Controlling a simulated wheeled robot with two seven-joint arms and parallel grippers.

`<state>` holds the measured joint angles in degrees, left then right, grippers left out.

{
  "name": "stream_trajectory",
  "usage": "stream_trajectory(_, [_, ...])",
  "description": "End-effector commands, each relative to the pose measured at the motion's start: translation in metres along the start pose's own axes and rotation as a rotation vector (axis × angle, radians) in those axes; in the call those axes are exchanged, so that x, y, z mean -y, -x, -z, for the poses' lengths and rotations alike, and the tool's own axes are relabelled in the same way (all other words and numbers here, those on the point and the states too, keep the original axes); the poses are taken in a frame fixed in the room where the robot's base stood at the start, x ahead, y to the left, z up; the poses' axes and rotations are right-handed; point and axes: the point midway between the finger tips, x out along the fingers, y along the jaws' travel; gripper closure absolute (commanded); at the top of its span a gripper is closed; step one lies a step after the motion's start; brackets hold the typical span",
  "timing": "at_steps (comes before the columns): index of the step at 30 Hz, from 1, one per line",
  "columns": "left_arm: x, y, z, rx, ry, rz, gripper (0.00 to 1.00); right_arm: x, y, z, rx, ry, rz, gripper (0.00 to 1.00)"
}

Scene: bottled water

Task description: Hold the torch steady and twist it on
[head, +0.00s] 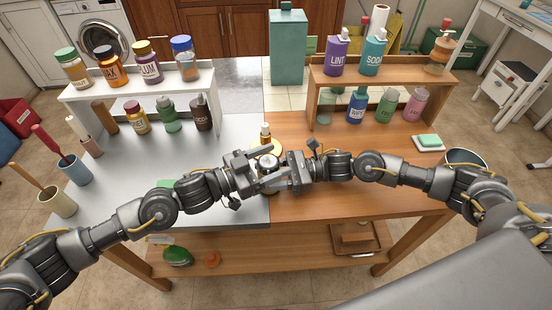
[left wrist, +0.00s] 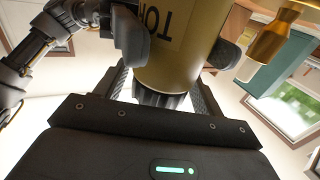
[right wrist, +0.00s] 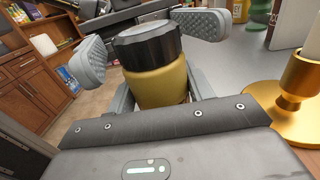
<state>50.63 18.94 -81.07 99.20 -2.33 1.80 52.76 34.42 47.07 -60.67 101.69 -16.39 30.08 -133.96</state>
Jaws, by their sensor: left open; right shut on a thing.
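The torch, olive-yellow with a black ribbed head, is between my two grippers. In the head view only its round top (head: 268,160) shows clearly. My right gripper (head: 284,171) is shut on the torch body, which also shows in the right wrist view (right wrist: 162,86) with the black head (right wrist: 148,45) uppermost. My left gripper (head: 260,168) is open, its fingers on either side of the black head, which shows in the left wrist view (left wrist: 160,98) close to its palm. The label on the body (left wrist: 185,45) appears upside down there. Whether the left fingers touch the head is unclear.
A brass candlestick (right wrist: 300,112) with a white candle stands just behind the torch. Bottle racks (head: 75,95) (head: 318,76) stand at the back left and right. Cups (head: 58,202) stand at the left edge. The wooden tabletop (head: 340,200) is clear at the front right.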

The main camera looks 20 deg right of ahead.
Motion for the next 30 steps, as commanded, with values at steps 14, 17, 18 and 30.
stream_trajectory(14, [-0.0005, -0.0119, -0.0002, 0.001, -0.001, -0.001, 0.34, -0.0001, 0.0, 0.0, 0.0, 0.0, 0.0, 0.68])
stream_trajectory(17, [-0.0005, -0.0118, -0.0002, 0.001, -0.001, -0.001, 0.47, -0.0001, 0.0, 0.0, 0.0, 0.0, 0.0, 0.68])
stream_trajectory(18, [-0.0005, -0.0118, -0.0001, 0.001, -0.001, -0.001, 0.52, -0.0001, 0.0, 0.0, 0.0, 0.0, 0.0, 0.68])
stream_trajectory(30, [-0.0007, -0.0121, 0.0003, -0.003, 0.0, 0.016, 0.77, -0.0002, 0.0, 0.0001, 0.0, 0.0, 0.0, 0.68])
